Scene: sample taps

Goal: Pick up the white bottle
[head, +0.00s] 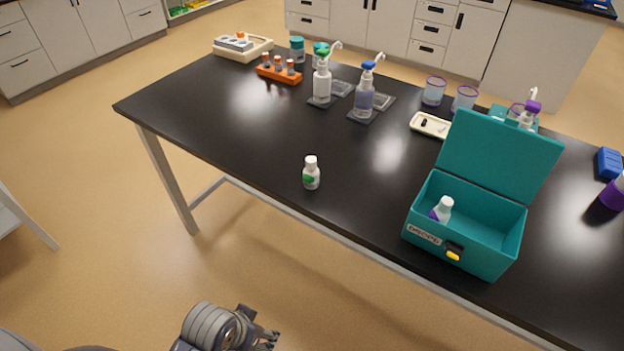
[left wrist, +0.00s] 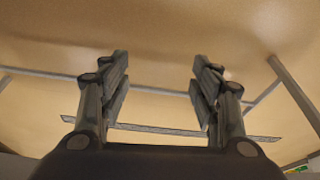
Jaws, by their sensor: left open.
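A small white bottle (head: 311,174) with a white cap and a green patch on its label stands upright near the front edge of the black table (head: 240,120). Another white bottle (head: 442,209) with a purple patch is inside the open teal box (head: 462,255), at its left side. My left gripper (head: 272,338) is low at the bottom of the head view, in front of the table and apart from both bottles. In the left wrist view its two fingers (left wrist: 160,85) are wide apart with nothing between them. My right gripper is not in view.
Two pump bottles, one green-topped (head: 322,82) and one blue-topped (head: 365,92), stand behind. The box's raised lid (head: 498,155) stands tall. The tabletop left of the green-patched bottle is clear.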

